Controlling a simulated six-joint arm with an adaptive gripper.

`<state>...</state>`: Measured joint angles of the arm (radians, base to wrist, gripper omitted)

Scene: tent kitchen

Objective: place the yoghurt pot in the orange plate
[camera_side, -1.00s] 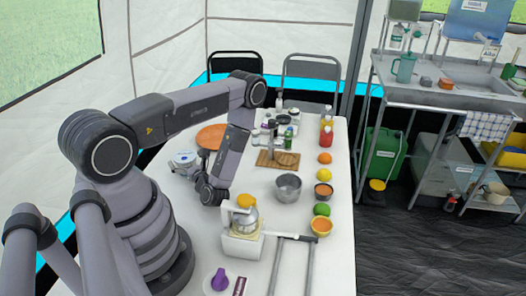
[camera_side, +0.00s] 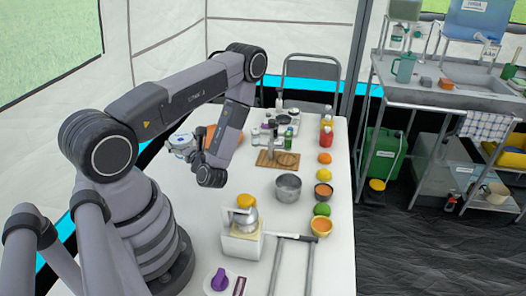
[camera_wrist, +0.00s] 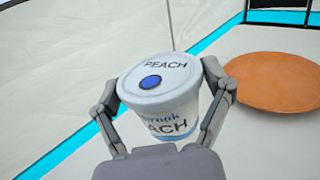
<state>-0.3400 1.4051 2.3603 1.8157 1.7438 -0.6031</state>
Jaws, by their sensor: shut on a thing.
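The yoghurt pot (camera_wrist: 160,110) is white with a peach label and a blue dot on its lid. My gripper (camera_wrist: 165,85) is shut on it, one finger on each side. In the side view the pot (camera_side: 180,141) is held at the left of the table, left of my wrist, and it looks raised above the surface. The orange plate (camera_wrist: 272,82) is round and flat and lies right of the pot in the wrist view, with a gap between. In the side view the plate (camera_side: 210,132) is mostly hidden behind my arm.
A cutting board (camera_side: 268,160), a metal pot (camera_side: 288,188), bottles (camera_side: 326,132) and several fruits stand right of my gripper. A coffee maker (camera_side: 242,235) is nearer the front. Two chairs (camera_side: 312,68) stand behind the table. The plate looks empty in the wrist view.

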